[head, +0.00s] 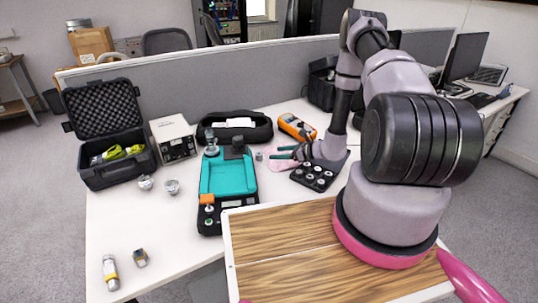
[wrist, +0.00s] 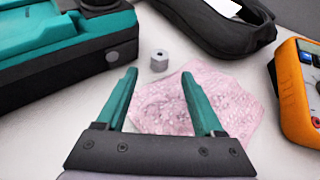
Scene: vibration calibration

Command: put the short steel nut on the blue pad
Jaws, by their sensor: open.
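A small steel nut (wrist: 159,60) stands on the white table just beyond the fingertips of my gripper (wrist: 159,74) in the wrist view. It shows in the head view (head: 259,155) as a small grey piece left of my gripper (head: 272,153). My gripper is open, its teal fingers apart with nothing held between them. A pink patterned cloth (wrist: 205,95) lies under and between the fingers. I see no plainly blue pad; the nearest in colour is the teal bed of a device (head: 229,176) left of the nut.
The teal and black device stands close left of the nut. A black pouch (head: 235,127) lies behind, and an orange meter (head: 297,127) at the right. A black tray with round pieces (head: 313,177) sits by my arm. An open black case (head: 118,168) stands far left.

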